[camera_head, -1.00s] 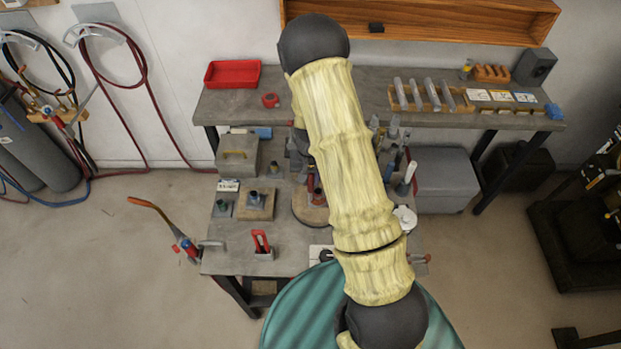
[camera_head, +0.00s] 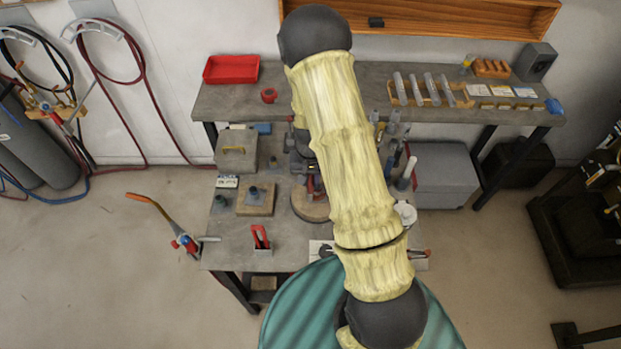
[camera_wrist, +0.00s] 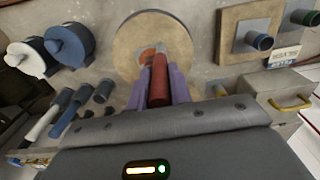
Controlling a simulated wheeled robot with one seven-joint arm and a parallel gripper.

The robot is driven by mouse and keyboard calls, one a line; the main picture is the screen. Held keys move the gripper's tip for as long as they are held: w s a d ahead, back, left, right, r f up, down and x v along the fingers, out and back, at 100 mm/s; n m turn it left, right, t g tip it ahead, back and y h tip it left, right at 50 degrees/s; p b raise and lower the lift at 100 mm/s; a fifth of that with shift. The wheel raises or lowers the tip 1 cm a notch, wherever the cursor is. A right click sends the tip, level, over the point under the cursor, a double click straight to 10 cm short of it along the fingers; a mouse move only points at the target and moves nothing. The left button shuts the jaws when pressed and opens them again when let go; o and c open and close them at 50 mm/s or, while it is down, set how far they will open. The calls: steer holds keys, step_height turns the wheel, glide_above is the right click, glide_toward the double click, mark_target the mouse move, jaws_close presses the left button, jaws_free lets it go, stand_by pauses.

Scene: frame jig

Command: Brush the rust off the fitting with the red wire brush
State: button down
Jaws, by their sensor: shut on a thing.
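My gripper (camera_wrist: 159,86) is shut on the red wire brush (camera_wrist: 158,76), whose red body shows between its purple fingers in the wrist view. The brush points at a round wooden board (camera_wrist: 124,60), which also shows in the head view (camera_head: 304,207). The grey fitting (camera_wrist: 172,36) is on this board, with an orange-brown rust patch (camera_wrist: 147,54) beside the brush's far end. I cannot tell whether the bristles touch it. In the head view my arm covers much of the gripper and the fitting.
A square wooden board (camera_head: 256,202) with a blue-grey pipe piece and a grey box (camera_head: 237,152) stand left on the bench. A red-handled tool (camera_head: 260,237) stands near the front edge. Several upright tools crowd the right side. A torch (camera_head: 178,238) hangs off the left edge.

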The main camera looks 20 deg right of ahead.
steer(key=shift+w+d, duration=0.25)
steer(key=shift+w, duration=0.65)
steer(key=shift+f, duration=0.1)
steer(key=shift+s+a, duration=0.25)
steer(key=shift+s, duration=0.75)
steer(key=shift+w, duration=0.1)
steer(key=shift+w+d, duration=0.25)
steer(key=shift+w, duration=0.7)
steer(key=shift+s, duration=0.1)
